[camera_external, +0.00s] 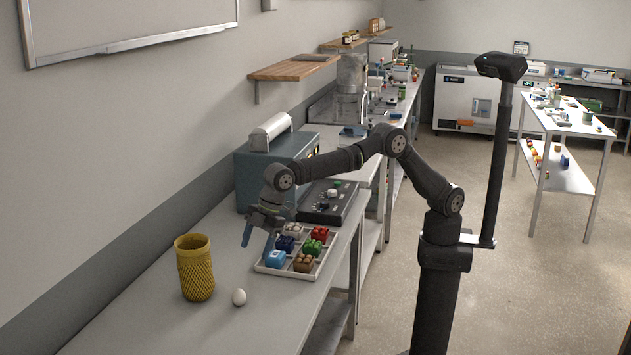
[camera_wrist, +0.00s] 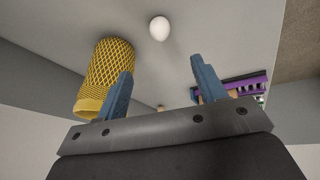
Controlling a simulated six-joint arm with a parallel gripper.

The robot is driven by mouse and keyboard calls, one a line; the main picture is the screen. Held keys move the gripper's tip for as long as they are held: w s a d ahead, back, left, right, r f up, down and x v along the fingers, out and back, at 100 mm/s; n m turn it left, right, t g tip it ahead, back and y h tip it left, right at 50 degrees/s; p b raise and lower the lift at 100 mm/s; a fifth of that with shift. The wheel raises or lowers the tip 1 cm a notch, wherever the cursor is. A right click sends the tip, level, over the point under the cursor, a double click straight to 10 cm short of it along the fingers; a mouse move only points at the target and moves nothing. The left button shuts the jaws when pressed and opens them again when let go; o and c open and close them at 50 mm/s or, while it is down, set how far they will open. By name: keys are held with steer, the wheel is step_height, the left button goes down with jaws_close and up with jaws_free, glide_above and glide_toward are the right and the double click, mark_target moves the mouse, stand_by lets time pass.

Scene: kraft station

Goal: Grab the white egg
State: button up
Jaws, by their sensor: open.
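The white egg (camera_external: 239,297) lies on the grey bench top, just right of a yellow mesh cup in the external view. It also shows in the wrist view (camera_wrist: 159,28), near the top and beyond my fingertips. My gripper (camera_external: 258,238) is above the bench, behind the egg and by the left edge of the tray. In the wrist view the two blue fingers (camera_wrist: 163,66) stand wide apart with nothing between them. The egg is apart from both fingers and fully visible.
The yellow mesh cup (camera_external: 195,268) stands upright left of the egg. A white sectioned tray (camera_external: 262,268) with several coloured blocks lies right of my gripper. A teal box-shaped machine (camera_external: 262,178) stands behind. The bench (camera_external: 205,325) is clear in front of the egg.

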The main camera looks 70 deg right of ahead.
mark_target(240, 293)
steer(key=x, duration=1.6)
steer(key=shift+f, duration=0.15)
steer(key=shift+c, duration=0.4)
steer(key=c, duration=0.7)
